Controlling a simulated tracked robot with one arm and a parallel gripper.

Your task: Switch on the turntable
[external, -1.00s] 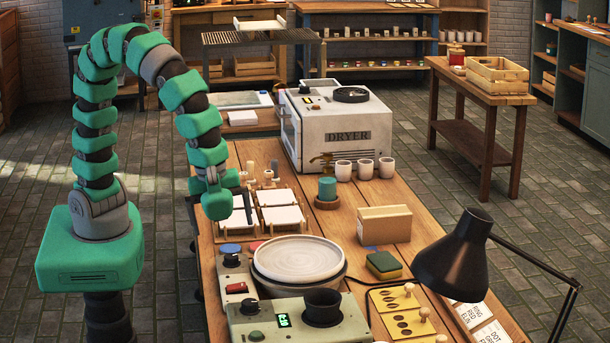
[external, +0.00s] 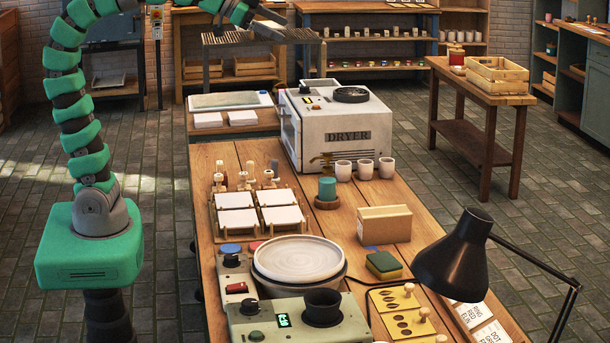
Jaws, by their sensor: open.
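The turntable (external: 342,280) stands at the near left of the wooden bench, with a round white plate (external: 300,258) on top. To its left is a pale control box (external: 241,272) with a black knob and a red switch (external: 237,288). I cannot tell the switch's position. My gripper (external: 272,27) is high at the top of the view, in front of the metal rack at the back, far from the turntable. It is open, with nothing visible in it; its fingers are small and partly lost against the rack.
In front of the turntable is a panel (external: 300,333) with a green display and a black cup (external: 322,308). White tiles (external: 236,219) and the dryer (external: 335,130) are farther back.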

